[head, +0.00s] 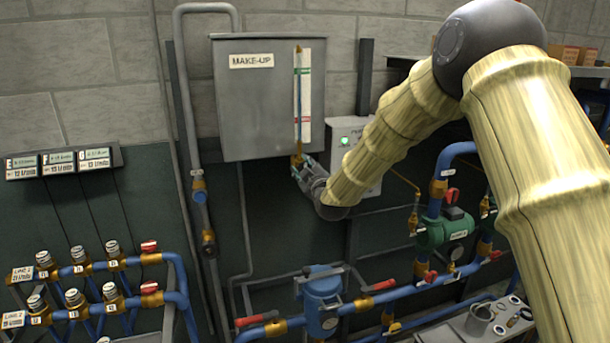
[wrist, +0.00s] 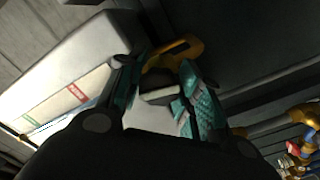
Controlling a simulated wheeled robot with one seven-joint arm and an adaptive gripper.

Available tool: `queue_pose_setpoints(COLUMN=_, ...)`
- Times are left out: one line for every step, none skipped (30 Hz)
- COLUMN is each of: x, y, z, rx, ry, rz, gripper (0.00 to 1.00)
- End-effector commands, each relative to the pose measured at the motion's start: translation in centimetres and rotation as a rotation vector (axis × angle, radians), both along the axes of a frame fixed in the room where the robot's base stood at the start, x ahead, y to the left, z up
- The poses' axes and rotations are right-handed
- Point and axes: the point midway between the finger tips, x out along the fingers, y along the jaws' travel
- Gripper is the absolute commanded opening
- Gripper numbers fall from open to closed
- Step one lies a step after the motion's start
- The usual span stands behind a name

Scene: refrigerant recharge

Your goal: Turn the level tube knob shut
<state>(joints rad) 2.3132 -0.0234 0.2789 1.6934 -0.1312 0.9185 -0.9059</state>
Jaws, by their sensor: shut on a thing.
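The level tube (head: 298,95) is a thin upright tube with a white scale on the right side of the grey MAKE-UP tank (head: 235,110). Its brass lower fitting (head: 297,159) is at the tube's foot. My gripper (head: 299,170) is at this fitting, just under the tank's lower edge. In the wrist view, my gripper's teal fingertips (wrist: 162,90) are shut on a small dark grey knob (wrist: 160,95), with a curved brass part (wrist: 175,55) just beyond it. The fingers hide the knob's sides. The scale (wrist: 75,95) shows at the left in the wrist view.
A grey pipe (head: 185,110) runs left of the tank. Blue pipes and a blue vessel (head: 322,300) are below.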

Motion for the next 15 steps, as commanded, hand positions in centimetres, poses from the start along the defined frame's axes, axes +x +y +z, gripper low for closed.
queue_pose_setpoints(x=0.02, y=-0.03, z=-0.54, rx=0.038, ry=0.010, rz=-0.001, gripper=0.11)
queue_pose_setpoints(x=0.02, y=-0.04, z=-0.54, rx=0.063, ry=0.018, rz=-0.001, gripper=0.11)
queue_pose_setpoints(x=0.03, y=-0.06, z=-0.54, rx=0.098, ry=0.028, rz=-0.001, gripper=0.11)
queue_pose_setpoints(x=0.03, y=-0.07, z=-0.54, rx=0.126, ry=0.037, rz=-0.001, gripper=0.11)
queue_pose_setpoints(x=0.03, y=-0.06, z=-0.54, rx=0.153, ry=0.046, rz=-0.001, gripper=0.11)
queue_pose_setpoints(x=0.02, y=-0.04, z=-0.57, rx=0.189, ry=0.058, rz=0.000, gripper=0.11)
queue_pose_setpoints(x=0.02, y=-0.02, z=-0.58, rx=0.216, ry=0.067, rz=0.000, gripper=0.11)
queue_pose_setpoints(x=0.02, y=-0.02, z=-0.58, rx=0.244, ry=0.077, rz=-0.001, gripper=0.11)
queue_pose_setpoints(x=0.02, y=-0.04, z=-0.54, rx=0.281, ry=0.087, rz=-0.001, gripper=0.11)
queue_pose_setpoints(x=0.02, y=-0.06, z=-0.51, rx=0.308, ry=0.096, rz=-0.001, gripper=0.11)
queue_pose_setpoints(x=0.01, y=-0.05, z=-0.49, rx=0.335, ry=0.105, rz=-0.001, gripper=0.11)
queue_pose_setpoints(x=0.01, y=-0.02, z=-0.49, rx=0.372, ry=0.118, rz=0.000, gripper=0.11)
queue_pose_setpoints(x=0.01, y=-0.02, z=-0.52, rx=0.399, ry=0.127, rz=-0.001, gripper=0.11)
queue_pose_setpoints(x=0.01, y=-0.03, z=-0.52, rx=0.426, ry=0.136, rz=-0.001, gripper=0.11)
queue_pose_setpoints(x=0.01, y=-0.05, z=-0.52, rx=0.462, ry=0.147, rz=-0.002, gripper=0.11)
